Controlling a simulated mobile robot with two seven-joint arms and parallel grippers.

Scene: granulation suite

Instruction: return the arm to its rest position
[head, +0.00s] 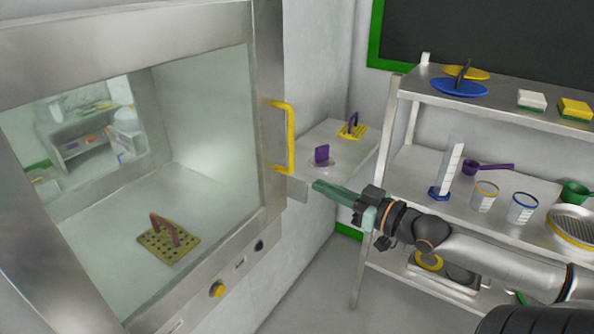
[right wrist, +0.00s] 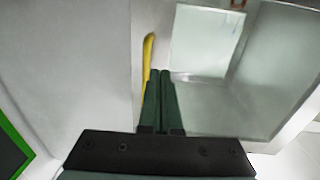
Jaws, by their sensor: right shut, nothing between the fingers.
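My right arm comes in from the right in the head view. Its gripper (head: 318,186) has long green fingers, pointing left, just below and right of the yellow door handle (head: 290,137). In the right wrist view the two green fingers (right wrist: 163,76) lie together, shut and empty. The yellow handle (right wrist: 148,55) shows just left of the fingertips there; I cannot tell whether they touch. My left gripper is not in view.
A glass-fronted steel cabinet (head: 262,95) fills the left, with a perforated yellow plate (head: 155,246) inside. A small wall shelf (head: 340,140) holds a purple-handled piece (head: 321,155). A steel rack (head: 410,110) with cups and a cylinder (head: 448,165) stands close behind my right arm.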

